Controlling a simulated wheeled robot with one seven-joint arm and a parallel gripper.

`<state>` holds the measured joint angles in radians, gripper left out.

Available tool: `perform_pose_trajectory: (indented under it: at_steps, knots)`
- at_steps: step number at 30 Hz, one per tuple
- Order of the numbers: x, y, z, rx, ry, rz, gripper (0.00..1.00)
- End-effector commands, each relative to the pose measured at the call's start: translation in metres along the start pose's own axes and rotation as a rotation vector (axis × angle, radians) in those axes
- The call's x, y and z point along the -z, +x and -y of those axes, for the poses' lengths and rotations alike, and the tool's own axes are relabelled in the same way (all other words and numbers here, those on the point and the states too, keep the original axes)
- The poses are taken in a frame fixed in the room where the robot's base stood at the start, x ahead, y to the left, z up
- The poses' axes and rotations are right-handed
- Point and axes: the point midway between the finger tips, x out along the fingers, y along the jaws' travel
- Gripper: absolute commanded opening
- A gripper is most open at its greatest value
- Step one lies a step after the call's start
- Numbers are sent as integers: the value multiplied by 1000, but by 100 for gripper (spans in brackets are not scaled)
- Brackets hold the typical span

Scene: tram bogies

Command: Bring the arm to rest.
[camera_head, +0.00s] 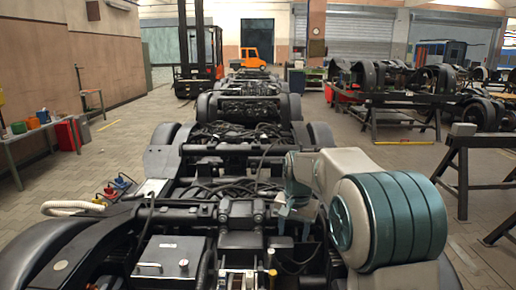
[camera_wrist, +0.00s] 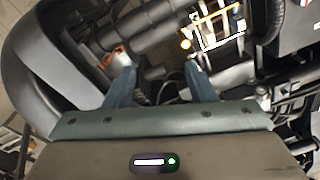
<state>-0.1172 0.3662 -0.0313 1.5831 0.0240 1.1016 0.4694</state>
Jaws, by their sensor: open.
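My gripper (camera_head: 293,232) hangs at the lower right of centre in the head view, pointing down over the nearest bogie (camera_head: 235,213). Its two blue-green fingers are spread apart in the wrist view (camera_wrist: 160,70), with nothing held between them. Dark bogie parts show beyond the fingertips; I cannot tell the exact clearance. My arm is bent, and its thick grey and teal link fills the lower right of the head view.
More bogies (camera_head: 247,109) stand in a row ahead. A grey box with a handle (camera_head: 168,262) sits at the lower left. A work table (camera_head: 40,130) stands at the left, and black trestles (camera_head: 463,160) at the right. Paved floor lies open on both sides.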

Motion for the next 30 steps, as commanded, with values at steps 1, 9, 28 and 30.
perform_pose_trajectory:
  at_steps: [1,9,28,30]
  knots:
    - [-12,-18,-10,6,-18,-11,50]
    - [-78,-64,-57,20,-124,-55,50]
    - [-233,-86,-148,15,-355,-154,50]
    - [-240,-84,-152,13,-365,-158,50]
